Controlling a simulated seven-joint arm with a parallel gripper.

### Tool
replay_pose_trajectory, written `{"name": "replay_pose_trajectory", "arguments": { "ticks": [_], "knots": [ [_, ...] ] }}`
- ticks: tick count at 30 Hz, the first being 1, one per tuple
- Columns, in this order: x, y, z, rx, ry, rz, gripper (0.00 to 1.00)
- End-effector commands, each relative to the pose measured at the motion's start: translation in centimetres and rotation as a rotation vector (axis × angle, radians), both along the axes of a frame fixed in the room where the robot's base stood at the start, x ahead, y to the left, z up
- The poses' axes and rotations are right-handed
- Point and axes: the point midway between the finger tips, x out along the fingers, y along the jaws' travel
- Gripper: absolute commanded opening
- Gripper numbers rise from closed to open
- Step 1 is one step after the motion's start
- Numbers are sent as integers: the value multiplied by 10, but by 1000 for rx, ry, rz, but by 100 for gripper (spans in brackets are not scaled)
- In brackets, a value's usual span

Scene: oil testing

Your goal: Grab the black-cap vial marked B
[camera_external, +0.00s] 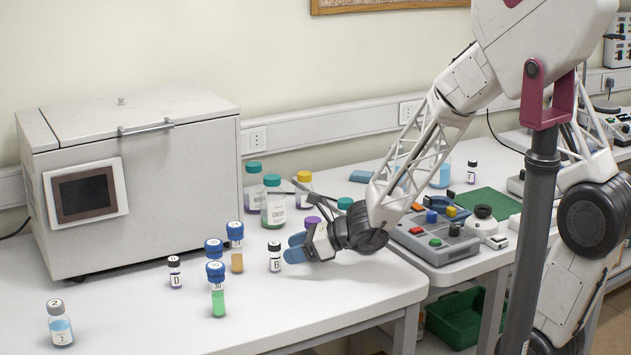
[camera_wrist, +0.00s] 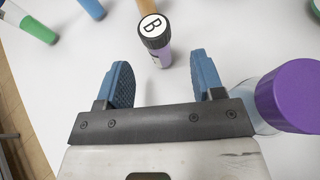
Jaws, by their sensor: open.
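The black-cap vial marked B (camera_external: 275,257) stands upright on the white table, just left of my gripper. In the wrist view its black cap with a white "B" label (camera_wrist: 154,29) shows ahead of the fingers, roughly centred between them. My gripper (camera_external: 296,247) is low over the table and open. Its two blue fingers (camera_wrist: 160,82) are apart with nothing between their tips. The vial stands beyond the fingertips. A similar dark-capped vial marked D (camera_external: 175,272) stands farther left.
A purple-capped bottle (camera_wrist: 290,97) is close by the right finger. Blue-capped tubes (camera_external: 217,290) stand left of vial B. Teal- and yellow-capped bottles (camera_external: 273,203) stand behind. A white box machine (camera_external: 185,190) fills the back left. A grey-capped vial (camera_external: 60,325) stands front left. The table front is clear.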

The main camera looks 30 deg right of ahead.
Motion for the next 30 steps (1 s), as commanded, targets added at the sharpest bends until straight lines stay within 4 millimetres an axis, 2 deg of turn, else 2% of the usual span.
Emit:
{"name": "replay_pose_trajectory", "arguments": {
  "ticks": [11,24,30],
  "knots": [
    [1,2,-1,0,0,1,62],
    [23,32,-14,0,1,2,62],
    [29,39,-17,0,0,1,62]
  ]
}}
